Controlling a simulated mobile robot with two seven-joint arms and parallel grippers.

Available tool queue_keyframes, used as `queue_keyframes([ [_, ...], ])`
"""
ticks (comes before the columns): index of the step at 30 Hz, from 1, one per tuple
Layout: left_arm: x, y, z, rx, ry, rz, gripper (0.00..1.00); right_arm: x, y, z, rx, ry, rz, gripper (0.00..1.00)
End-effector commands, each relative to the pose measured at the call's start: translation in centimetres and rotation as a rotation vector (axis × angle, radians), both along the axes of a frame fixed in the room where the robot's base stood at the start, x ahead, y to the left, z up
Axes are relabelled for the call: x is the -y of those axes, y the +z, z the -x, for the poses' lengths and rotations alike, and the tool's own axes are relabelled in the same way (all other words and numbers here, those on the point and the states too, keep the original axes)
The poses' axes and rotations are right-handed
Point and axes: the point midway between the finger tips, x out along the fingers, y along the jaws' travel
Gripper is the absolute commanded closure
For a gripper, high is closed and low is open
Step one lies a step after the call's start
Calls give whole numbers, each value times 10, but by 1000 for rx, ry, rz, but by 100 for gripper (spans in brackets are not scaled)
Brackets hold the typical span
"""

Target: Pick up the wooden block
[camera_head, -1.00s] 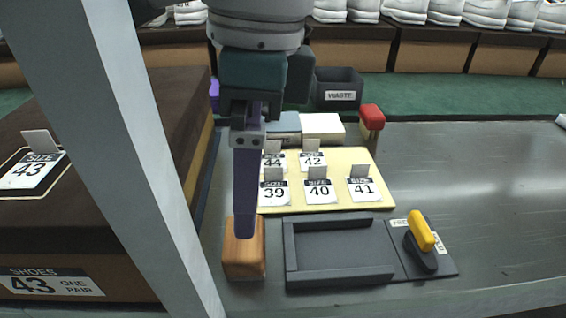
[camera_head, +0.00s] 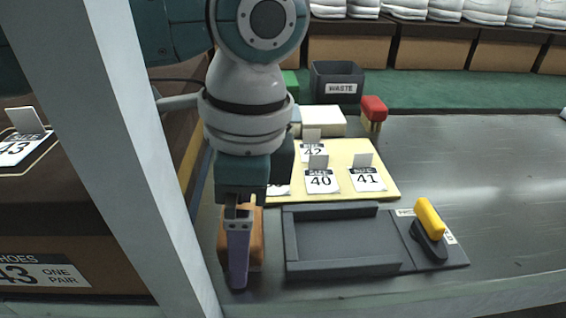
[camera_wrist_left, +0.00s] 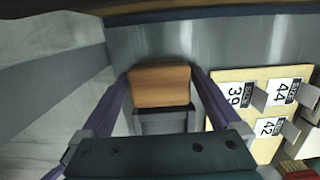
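The wooden block (camera_head: 257,245) stands on the grey table, left of the dark tray (camera_head: 345,269). My left gripper (camera_head: 240,265) is lowered over it, pointing down. Its near purple finger stands in front of the block and hides part of it; the far finger is hidden in the head view. In the left wrist view the block (camera_wrist_left: 160,84) lies between the two fingers of my left gripper (camera_wrist_left: 159,76). The fingers are apart, one on each side, close to the block; contact is not clear. My right gripper is not in view.
A yellow board (camera_head: 385,190) with size cards lies behind the tray. A grey post (camera_head: 110,150) rises at the left. A black waste bin (camera_head: 337,85) and a red-topped brush (camera_head: 373,110) stand behind. The right tabletop is clear.

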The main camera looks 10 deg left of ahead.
Motion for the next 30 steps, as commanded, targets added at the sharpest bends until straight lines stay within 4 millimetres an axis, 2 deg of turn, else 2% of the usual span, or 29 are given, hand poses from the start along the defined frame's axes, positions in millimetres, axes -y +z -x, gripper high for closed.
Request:
queue_keyframes([
  [2,0,0,0,0,0,0,12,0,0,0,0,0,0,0],
  [19,0,1,0,0,0,1,76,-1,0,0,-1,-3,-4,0],
  [26,0,2,0,1,0,1,76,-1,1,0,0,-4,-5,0],
  [30,1,17,-1,2,0,2,76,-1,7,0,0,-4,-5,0],
])
